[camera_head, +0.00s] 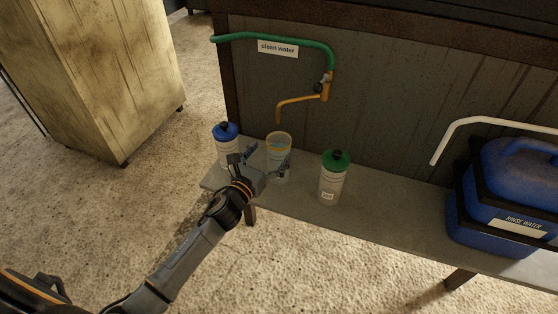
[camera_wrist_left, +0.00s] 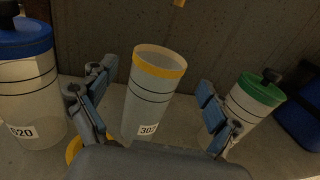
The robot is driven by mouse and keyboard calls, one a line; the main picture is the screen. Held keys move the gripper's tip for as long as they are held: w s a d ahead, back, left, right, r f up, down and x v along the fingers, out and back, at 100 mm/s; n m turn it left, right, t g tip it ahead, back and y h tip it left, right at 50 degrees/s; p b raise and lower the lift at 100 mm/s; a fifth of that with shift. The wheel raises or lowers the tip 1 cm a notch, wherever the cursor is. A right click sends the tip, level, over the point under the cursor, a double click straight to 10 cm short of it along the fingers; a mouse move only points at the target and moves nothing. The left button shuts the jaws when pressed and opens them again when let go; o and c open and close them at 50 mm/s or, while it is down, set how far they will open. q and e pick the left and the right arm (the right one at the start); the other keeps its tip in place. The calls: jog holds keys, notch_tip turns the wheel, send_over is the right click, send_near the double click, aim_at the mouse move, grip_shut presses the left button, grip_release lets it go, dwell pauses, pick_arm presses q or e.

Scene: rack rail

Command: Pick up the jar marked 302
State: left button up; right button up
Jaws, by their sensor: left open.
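The jar marked 302 (camera_wrist_left: 149,97) is a clear, open-topped cylinder with a yellow band at its rim and dark lines around it. In the head view the jar (camera_head: 279,150) stands upright on the bench between two capped bottles. My left gripper (camera_head: 262,163) is open in front of it. In the left wrist view the two fingers of the left gripper (camera_wrist_left: 152,110) stand on either side of the jar, with gaps visible. The jar's base is partly hidden by the gripper. My right gripper is not in view.
A green-capped bottle (camera_head: 333,178) stands on the right. A brass tap (camera_head: 300,100) hangs above the jar. A blue rinse water container (camera_head: 500,200) sits farther right on the grey bench (camera_head: 390,205).

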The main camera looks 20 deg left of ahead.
aim_at(284, 135)
pick_arm(q)
jog(key=shift+w+d+p, duration=0.2)
jog(key=shift+w+d, duration=0.05)
jog(key=shift+w, duration=1.1)
jog(key=shift+w+d+p, duration=0.2)
jog(key=shift+w, duration=1.15)
grip_shut()
jog(key=shift+r, duration=0.1)
